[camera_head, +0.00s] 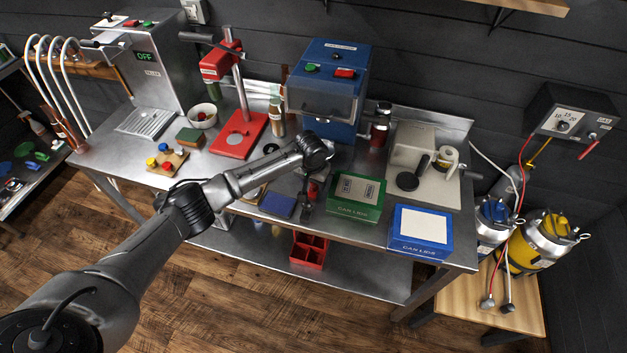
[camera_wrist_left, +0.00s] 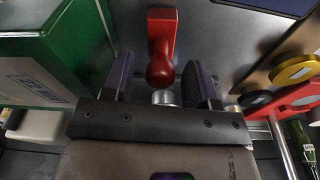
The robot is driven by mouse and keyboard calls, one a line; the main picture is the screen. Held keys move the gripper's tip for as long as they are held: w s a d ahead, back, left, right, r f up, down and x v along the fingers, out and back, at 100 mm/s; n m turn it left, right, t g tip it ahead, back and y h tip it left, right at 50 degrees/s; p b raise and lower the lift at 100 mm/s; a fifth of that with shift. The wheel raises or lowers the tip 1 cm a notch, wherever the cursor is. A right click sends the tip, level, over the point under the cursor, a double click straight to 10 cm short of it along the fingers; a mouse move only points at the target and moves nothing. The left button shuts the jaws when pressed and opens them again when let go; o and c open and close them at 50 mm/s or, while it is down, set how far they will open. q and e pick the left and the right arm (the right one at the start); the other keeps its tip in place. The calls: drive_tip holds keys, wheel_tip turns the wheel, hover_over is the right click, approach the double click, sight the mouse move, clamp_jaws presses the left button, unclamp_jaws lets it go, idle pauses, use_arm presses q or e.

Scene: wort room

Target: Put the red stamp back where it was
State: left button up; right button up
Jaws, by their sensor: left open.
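The red stamp (camera_wrist_left: 162,45) shows in the left wrist view, with a rounded knob and a blocky far end. My left gripper (camera_wrist_left: 161,80) is open, with one dark finger on each side of the stamp's knob. I see no clear contact between fingers and stamp. In the head view my left gripper (camera_head: 307,203) is low over the front part of the steel bench (camera_head: 222,176), just left of the green can-lid box (camera_head: 356,212). Only a little red of the stamp (camera_head: 313,190) shows there, the rest being hidden by the gripper. My right gripper is out of view.
A dark blue pad (camera_head: 278,205) lies left of the gripper, near the front edge. A blue can-lid box (camera_head: 420,246) stands farther right. The blue machine (camera_head: 328,85) and red press (camera_head: 238,135) stand behind. A red divided crate (camera_head: 309,262) is on the lower shelf.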

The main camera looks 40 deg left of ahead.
sight(312, 194)
use_arm(q)
wheel_tip(312, 194, up, 12)
drive_tip(key=s, duration=0.1)
drive_tip(key=s+d+f+m+h, duration=0.2)
drive_tip(key=s+d+f+m, duration=0.3)
drive_tip(key=s+d+f, duration=0.95)
drive_tip(key=s+t+y, duration=0.1)
drive_tip(key=s+t, duration=0.1)
drive_tip(key=s, duration=2)
drive_tip(key=shift+s+d+r, duration=0.25)
drive_tip(key=shift+d, duration=0.15)
drive_tip(key=shift+r, duration=0.1)
wheel_tip(312, 194, up, 14)
drive_tip(key=p, duration=1.4)
